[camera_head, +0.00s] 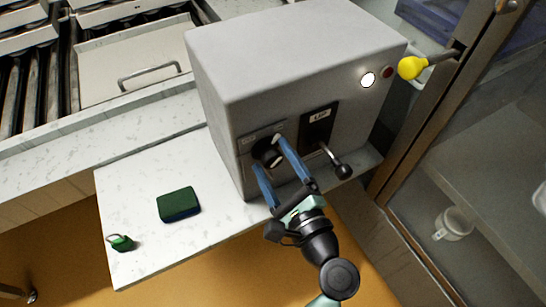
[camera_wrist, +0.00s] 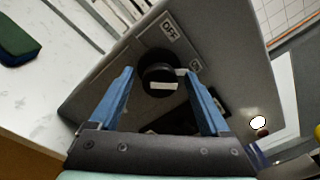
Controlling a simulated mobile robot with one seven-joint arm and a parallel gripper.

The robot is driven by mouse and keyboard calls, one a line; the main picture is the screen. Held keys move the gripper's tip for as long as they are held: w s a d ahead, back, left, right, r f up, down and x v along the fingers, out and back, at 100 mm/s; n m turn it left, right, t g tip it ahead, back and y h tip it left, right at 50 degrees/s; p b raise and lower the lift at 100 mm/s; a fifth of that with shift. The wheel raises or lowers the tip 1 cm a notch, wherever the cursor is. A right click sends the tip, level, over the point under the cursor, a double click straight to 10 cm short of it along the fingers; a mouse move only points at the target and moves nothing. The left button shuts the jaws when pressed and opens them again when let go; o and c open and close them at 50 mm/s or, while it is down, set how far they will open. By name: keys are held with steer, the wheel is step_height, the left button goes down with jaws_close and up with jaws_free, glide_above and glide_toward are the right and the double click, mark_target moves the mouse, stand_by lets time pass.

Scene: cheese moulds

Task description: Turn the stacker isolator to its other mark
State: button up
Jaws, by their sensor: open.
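The stacker isolator is a round black knob (camera_head: 267,153) on the front of a grey control box (camera_head: 300,60). In the wrist view the knob (camera_wrist: 160,76) has a white bar across its face. An OFF label (camera_wrist: 169,31) lies just beyond it, and a second, partly hidden label (camera_wrist: 196,66) sits to its right. My gripper (camera_head: 265,153) is open with blue fingers. In the wrist view my gripper (camera_wrist: 159,74) has one finger on each side of the knob. I cannot tell whether the fingers touch it.
Right of the knob is a black panel marked UP (camera_head: 320,115) with a black-tipped lever (camera_head: 343,171). A white lamp (camera_head: 368,80), red button (camera_head: 387,72) and yellow knob (camera_head: 411,68) are further right. A green-blue sponge (camera_head: 178,204) and green padlock (camera_head: 121,243) lie on the counter.

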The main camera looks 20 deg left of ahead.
steer(key=shift+w+a, duration=0.2)
steer(key=shift+a, duration=0.05)
steer(key=shift+d+r, duration=0.1)
steer(key=shift+r, duration=0.1)
steer(key=c, duration=1.2)
